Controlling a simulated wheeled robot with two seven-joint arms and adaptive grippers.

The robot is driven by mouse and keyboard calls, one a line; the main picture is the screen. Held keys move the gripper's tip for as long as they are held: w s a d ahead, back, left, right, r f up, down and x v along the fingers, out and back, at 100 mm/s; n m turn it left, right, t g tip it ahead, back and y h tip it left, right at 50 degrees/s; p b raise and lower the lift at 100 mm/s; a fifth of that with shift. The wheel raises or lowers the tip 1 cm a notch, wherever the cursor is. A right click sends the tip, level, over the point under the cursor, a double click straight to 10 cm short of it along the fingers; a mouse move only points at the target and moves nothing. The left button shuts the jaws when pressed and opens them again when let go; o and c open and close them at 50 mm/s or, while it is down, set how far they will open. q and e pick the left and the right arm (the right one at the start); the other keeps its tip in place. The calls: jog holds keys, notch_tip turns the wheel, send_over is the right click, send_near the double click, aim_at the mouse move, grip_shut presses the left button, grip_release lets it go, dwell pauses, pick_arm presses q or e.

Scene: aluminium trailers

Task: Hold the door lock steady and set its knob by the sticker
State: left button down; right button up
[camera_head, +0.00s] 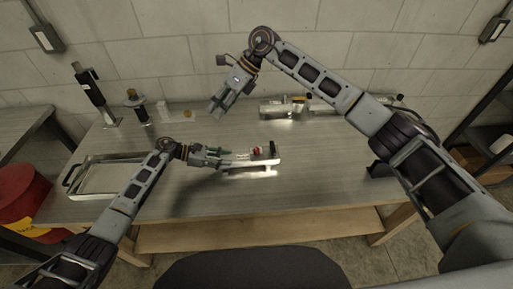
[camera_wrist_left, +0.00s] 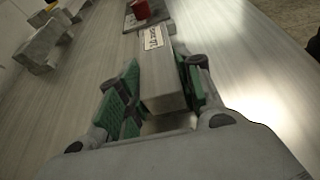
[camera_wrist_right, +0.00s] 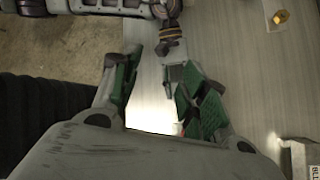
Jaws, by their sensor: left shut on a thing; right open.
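The door lock (camera_head: 267,161) is a pale bar with a red knob (camera_head: 257,151) on it, held slightly above the table. In the left wrist view the lock (camera_wrist_left: 163,80) lies between the green finger pads of my left gripper (camera_wrist_left: 160,92). A sticker (camera_wrist_left: 153,38) with dark print, too small to read, is on its top, short of the red knob (camera_wrist_left: 140,9). My left gripper (camera_head: 224,156) is shut on the lock's near end. My right gripper (camera_head: 216,108) is open and empty, above and left of the lock.
Other lock-like pieces (camera_head: 280,110) stand at the back of the table (camera_head: 335,175), one with a yellow knob (camera_head: 298,99). A metal tray (camera_head: 75,187) is at the left. A black upright device (camera_head: 92,94) stands at the back left.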

jog(key=d+f+h, duration=0.3)
jog(key=d+f, duration=0.1)
jog(key=f, duration=0.2)
jog(key=t+h, duration=0.1)
jog(key=h, duration=0.4)
send_over(256, 149)
notch_tip(256, 149, down, 4)
jog(key=shift+d+m, duration=0.15)
jog(key=shift+m, duration=0.25)
jog(key=shift+f, duration=0.15)
jog(key=shift+f, duration=5.85)
jog(key=shift+c, duration=0.3)
grip_shut()
